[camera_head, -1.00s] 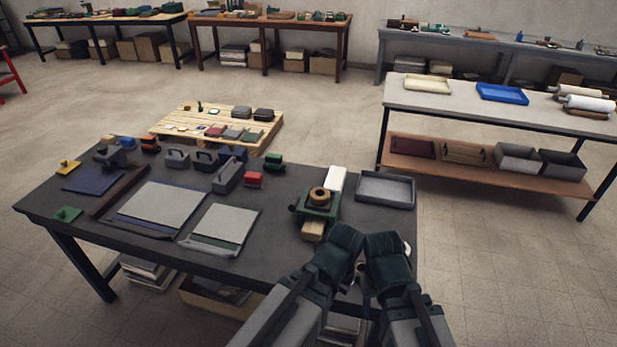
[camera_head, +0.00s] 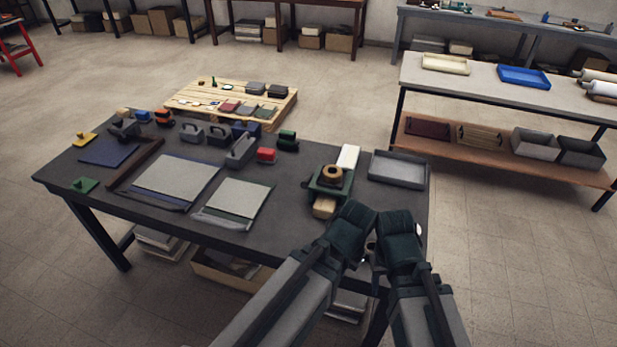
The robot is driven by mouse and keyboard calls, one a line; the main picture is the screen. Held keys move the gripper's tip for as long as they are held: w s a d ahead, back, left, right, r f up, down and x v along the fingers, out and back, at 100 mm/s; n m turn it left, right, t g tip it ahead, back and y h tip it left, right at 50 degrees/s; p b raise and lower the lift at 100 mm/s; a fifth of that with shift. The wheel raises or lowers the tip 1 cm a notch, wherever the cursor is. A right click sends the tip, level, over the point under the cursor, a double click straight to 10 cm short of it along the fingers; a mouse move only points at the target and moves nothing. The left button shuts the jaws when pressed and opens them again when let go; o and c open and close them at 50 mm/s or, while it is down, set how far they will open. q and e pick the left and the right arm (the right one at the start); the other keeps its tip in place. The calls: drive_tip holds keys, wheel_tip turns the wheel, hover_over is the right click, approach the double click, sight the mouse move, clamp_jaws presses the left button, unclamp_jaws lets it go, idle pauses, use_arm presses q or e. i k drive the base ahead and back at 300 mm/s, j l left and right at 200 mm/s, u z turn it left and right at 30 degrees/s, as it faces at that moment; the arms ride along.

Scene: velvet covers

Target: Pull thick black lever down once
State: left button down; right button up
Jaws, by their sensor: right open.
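The dark work table (camera_head: 290,205) stands ahead of me, with several small tools on it. I cannot tell for sure which part is the thick black lever. A dark grey press-like tool (camera_head: 123,130) stands near the back left corner, and grey tools with handles (camera_head: 240,150) stand along the back. A green device with a brown ring (camera_head: 331,175) stands at the right. My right gripper (camera_head: 398,224) is open and appears empty near the table's front right. My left gripper (camera_head: 353,222) is beside it; its jaws cannot be made out. Neither visibly touches a tool.
Two grey pads (camera_head: 176,180) lie at the table's middle and left. A grey tray (camera_head: 398,170) sits at the right end. A low wooden pallet (camera_head: 195,103) with small items is behind the table. A shelved bench (camera_head: 470,88) stands back right. Open floor lies between.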

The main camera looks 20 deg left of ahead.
sight(303, 184)
drive_tip(key=i+j+z, duration=0.2)
drive_tip(key=j, duration=0.25)
drive_tip(key=j+z, duration=0.2)
drive_tip(key=j, duration=0.25)
drive_tip(key=i+j+z, duration=0.2)
drive_tip(key=j, duration=0.3)
drive_tip(key=k+l, duration=0.05)
